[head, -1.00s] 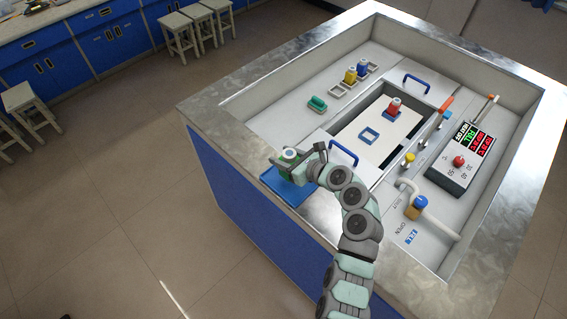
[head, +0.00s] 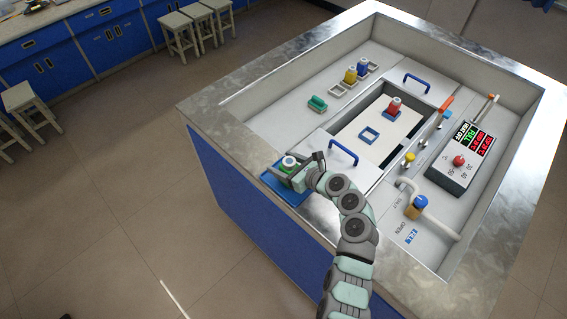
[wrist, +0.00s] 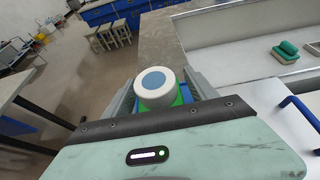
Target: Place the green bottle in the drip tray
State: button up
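The green bottle (head: 289,163) with a white cap stands upright in the blue drip tray (head: 291,197) on the metal rim at the near-left corner of the bench. In the wrist view its white cap with a blue disc (wrist: 157,86) faces me, and a strip of green body shows below it. My gripper (head: 300,169) has its fingers on either side of the bottle. They look spread, with a little blue showing between bottle and right finger in the wrist view. The bottle's base is partly hidden by the gripper.
Inside the bench recess are a green block (head: 317,103), yellow (head: 350,76) and blue (head: 363,64) bottles, and a red bottle (head: 393,107) in the open well. A blue handle (head: 343,152) stands close right of my gripper. A control box (head: 462,160) is at right.

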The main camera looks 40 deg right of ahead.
jog(key=shift+s+r, duration=0.15)
jog(key=shift+r, duration=0.05)
jog(key=b+v, duration=0.1)
jog(key=v, duration=1)
jog(key=shift+s, duration=0.4)
jog(key=shift+a+r, duration=0.1)
